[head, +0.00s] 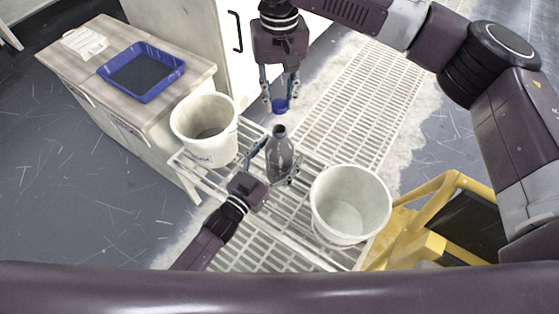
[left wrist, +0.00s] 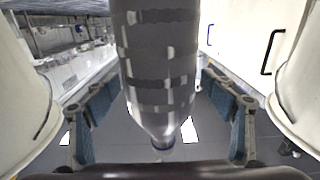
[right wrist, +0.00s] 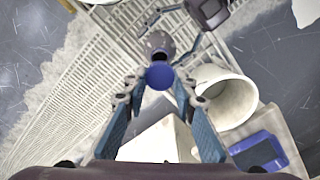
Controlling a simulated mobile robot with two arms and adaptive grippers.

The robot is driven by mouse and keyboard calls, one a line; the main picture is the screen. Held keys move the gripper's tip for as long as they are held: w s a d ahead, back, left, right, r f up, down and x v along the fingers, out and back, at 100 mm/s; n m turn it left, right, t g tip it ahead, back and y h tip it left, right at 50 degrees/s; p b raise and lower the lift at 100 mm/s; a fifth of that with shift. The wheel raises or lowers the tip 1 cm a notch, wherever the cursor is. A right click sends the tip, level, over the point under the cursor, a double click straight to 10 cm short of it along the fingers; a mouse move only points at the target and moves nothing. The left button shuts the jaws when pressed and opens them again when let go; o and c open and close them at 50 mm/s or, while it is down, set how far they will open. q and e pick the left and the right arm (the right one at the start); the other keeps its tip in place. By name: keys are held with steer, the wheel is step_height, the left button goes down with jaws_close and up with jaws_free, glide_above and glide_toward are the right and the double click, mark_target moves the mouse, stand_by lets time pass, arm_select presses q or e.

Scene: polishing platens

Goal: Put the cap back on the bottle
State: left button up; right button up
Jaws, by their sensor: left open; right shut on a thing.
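A dark grey, translucent bottle (head: 280,162) stands upright on the white slatted rack, its neck uncovered. It fills the middle of the left wrist view (left wrist: 158,70). My left gripper (head: 272,172) is open, with one finger on each side of the bottle; in the left wrist view there are gaps between fingers and bottle. The blue cap (head: 280,105) is in my right gripper (head: 281,100), whose fingers are shut on it from above. The cap is held apart from the bottle, above its neck. In the right wrist view the cap (right wrist: 159,76) shows just below the bottle's dark opening (right wrist: 160,55).
A white bucket (head: 228,143) stands left of the bottle and another (head: 335,222) to its right, both close. A cabinet with a blue tray (head: 152,94) is at the back left. A yellow frame (head: 440,190) is at the right. The slatted rack (head: 345,115) behind is clear.

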arm_select(q)
steer(key=shift+c, duration=0.5)
steer(key=c, duration=1.7)
arm_select(e)
glide_above(279, 128)
steer(key=shift+f, duration=2.55)
steer(key=shift+f, duration=0.9)
steer(key=shift+f, duration=0.5)
